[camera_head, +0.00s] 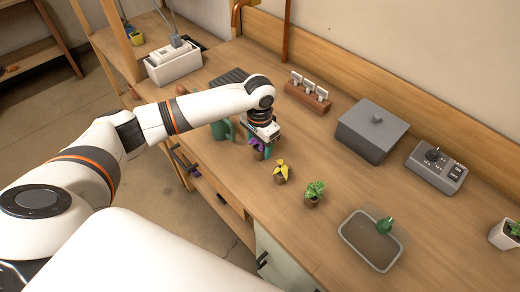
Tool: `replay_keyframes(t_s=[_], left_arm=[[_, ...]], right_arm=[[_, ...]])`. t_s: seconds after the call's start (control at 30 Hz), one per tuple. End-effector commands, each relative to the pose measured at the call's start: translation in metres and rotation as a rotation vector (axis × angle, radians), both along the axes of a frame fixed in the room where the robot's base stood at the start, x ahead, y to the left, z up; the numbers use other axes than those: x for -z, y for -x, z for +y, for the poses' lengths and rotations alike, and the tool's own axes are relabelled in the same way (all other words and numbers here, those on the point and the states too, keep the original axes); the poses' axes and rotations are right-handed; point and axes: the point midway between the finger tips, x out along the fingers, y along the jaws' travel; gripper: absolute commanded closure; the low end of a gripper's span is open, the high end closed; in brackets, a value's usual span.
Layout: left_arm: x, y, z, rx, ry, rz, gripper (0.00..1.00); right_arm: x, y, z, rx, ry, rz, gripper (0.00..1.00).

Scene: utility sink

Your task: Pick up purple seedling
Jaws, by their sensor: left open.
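The purple seedling (257,146) stands near the front edge of the wooden bench, with purple leaves above a small brown root ball. My left gripper (262,148) is directly over it, pointing down, with its fingers open around or beside the plant. The gripper hides part of the leaves, and I cannot tell whether the fingers touch it. My right gripper is not in view.
A yellow seedling (281,171) and a green seedling (314,192) stand to the right. A green watering can (223,130) is close on the left. A grey tray (348,238), a grey lidded box (371,130) and a control box (436,166) are farther right.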

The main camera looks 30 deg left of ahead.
Motion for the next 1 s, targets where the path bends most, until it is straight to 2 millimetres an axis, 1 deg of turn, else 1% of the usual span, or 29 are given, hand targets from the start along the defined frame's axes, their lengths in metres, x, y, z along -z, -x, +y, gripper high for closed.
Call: replay_keyframes(t_s=[0.03,0.1,0.2,0.47,0.7,0.77,1.0], left_arm=[[0.006,-0.002,0.0,-0.001,-0.002,0.002,0.41],[0.017,-0.002,0.0,-0.001,-0.001,0.003,0.41],[0.026,-0.001,0.0,0.0,-0.001,0.002,0.41],[0.029,-0.002,0.0,0.001,-0.001,0.0,0.41],[0.028,-0.002,0.0,0.001,-0.001,0.0,0.8],[0.028,-0.002,0.0,0.001,-0.001,0.0,0.88],[0.028,-0.002,0.0,0.0,-0.001,-0.001,0.89]], right_arm=[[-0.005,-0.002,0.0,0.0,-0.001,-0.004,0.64],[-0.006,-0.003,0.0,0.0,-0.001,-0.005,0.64],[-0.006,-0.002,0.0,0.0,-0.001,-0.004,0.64],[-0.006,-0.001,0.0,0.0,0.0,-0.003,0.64],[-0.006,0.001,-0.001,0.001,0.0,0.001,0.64],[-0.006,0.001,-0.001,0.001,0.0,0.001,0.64],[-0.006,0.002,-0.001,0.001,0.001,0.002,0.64]])
